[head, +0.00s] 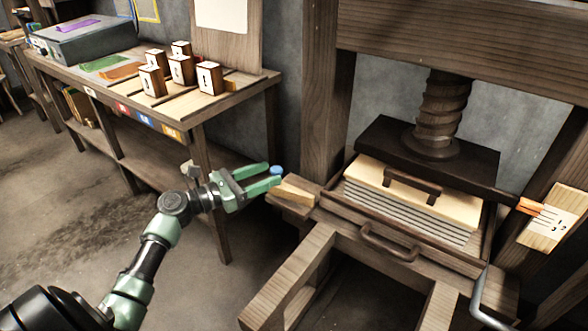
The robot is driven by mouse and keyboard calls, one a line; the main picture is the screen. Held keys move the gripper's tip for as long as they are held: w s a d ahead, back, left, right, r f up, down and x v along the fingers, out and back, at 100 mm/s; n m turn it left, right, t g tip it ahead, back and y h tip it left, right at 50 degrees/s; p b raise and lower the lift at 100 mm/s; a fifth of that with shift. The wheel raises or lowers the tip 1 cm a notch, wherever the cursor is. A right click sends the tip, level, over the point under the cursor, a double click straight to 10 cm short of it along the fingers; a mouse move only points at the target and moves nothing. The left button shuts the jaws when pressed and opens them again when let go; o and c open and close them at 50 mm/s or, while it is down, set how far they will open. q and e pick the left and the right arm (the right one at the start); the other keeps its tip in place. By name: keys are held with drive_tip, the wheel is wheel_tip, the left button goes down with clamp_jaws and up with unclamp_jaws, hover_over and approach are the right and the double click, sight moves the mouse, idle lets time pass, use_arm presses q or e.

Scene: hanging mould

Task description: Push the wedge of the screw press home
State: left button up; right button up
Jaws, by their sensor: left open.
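The screw press (437,115) stands at the right, with its wooden screw above a dark pressing plate (425,160). A pale wooden wedge (296,194) lies at the left end of the press bed. My left gripper (275,174) is open, with its green fingers pointing right, just left of the wedge. A small blue round thing (277,170) shows by the fingertips; I cannot tell whether it is touched. I cannot tell whether the fingers touch the wedge. My right gripper is not in view.
Under the plate sits a layered stack (410,203) with a pale board on top. A dark handle (390,244) sticks out at the press front. An orange pointer (530,206) meets a marked board (553,217). A bench (230,108) with several marked blocks stands back left.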

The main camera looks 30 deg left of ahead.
sight(290, 188)
use_arm(q)
drive_tip(key=x, duration=0.6)
drive_tip(key=shift+w+d, duration=0.15)
drive_tip(key=shift+w, duration=0.15)
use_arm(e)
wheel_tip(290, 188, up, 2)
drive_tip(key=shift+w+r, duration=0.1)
use_arm(q)
clamp_jaws()
idle(0.9)
